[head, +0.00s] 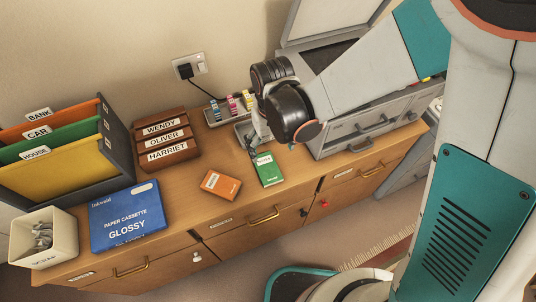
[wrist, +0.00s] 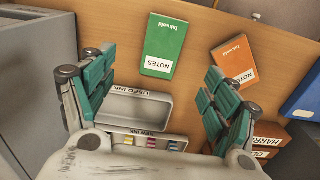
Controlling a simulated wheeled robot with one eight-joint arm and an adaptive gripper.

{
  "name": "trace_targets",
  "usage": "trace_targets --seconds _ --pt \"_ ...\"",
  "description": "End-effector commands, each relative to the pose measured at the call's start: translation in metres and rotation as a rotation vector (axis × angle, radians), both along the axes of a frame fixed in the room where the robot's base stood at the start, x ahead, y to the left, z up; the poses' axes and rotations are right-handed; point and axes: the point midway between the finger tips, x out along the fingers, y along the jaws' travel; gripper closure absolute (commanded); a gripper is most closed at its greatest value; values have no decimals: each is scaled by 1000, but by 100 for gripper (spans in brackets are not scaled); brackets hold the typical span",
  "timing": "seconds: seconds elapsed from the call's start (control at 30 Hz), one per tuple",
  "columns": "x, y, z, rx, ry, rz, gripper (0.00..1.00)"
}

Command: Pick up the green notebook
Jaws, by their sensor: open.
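The green notebook (head: 268,170) lies flat on the wooden cabinet top, left of the grey printer. It has a white NOTES label and also shows in the wrist view (wrist: 165,40). My gripper (head: 264,140) is above the cabinet, just behind the notebook in the head view, partly hidden by my wrist. In the wrist view my gripper (wrist: 160,66) is open and empty. Its fingers are spread apart, with the notebook showing beyond the gap between them. I see no contact with the notebook.
An orange notebook (head: 221,186) lies left of the green one. Ink trays (wrist: 137,107) sit under my gripper. The printer (head: 365,122) stands close on the right. A wooden name rack (head: 166,140), blue box (head: 126,215), file holder (head: 118,145) and cream bin (head: 43,239) are further left.

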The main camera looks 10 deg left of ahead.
Motion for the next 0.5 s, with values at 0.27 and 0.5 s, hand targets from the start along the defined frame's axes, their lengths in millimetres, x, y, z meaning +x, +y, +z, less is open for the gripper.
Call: trace_targets --seconds 0.27,0.5 --pt "1 0 -55 1 -2 -1 20" --pt "1 0 -74 1 -2 -1 20"
